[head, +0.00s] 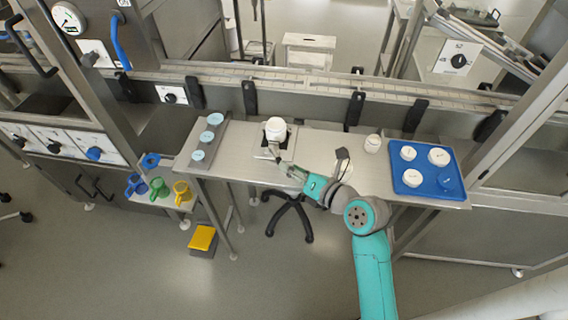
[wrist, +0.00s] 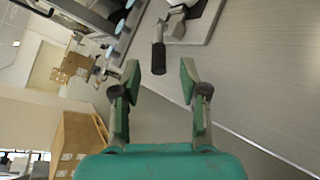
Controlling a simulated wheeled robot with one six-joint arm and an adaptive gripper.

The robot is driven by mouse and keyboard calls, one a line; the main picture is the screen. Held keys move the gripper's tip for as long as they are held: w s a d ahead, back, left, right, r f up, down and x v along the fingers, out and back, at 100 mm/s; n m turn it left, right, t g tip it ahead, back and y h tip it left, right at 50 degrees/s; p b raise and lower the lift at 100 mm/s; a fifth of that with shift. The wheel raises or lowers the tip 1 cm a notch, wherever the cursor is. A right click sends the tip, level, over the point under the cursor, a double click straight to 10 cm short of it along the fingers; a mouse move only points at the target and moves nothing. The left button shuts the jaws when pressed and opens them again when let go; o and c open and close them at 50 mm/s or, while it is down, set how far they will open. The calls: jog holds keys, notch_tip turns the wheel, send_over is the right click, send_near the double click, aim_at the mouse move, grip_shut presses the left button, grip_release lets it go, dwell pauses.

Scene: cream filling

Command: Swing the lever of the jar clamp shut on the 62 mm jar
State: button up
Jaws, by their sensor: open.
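In the wrist view the clamp's lever ends in a black handle (wrist: 158,58), which points down toward my fingers. The jar shows only partly at the top edge there. My gripper (wrist: 160,76) is open and empty, its two fingertips on either side of the handle's lower end in the picture. I cannot tell whether they touch it.
A blue tray (head: 425,189) with several white jars is at the table's right end, with another white jar (head: 373,143) left of it. A grey strip (head: 204,146) with light blue discs lies at the left. Coloured jugs (head: 158,188) stand lower left. The table between clamp and tray is mostly clear.

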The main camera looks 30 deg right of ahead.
jog(key=shift+v, duration=1.35)
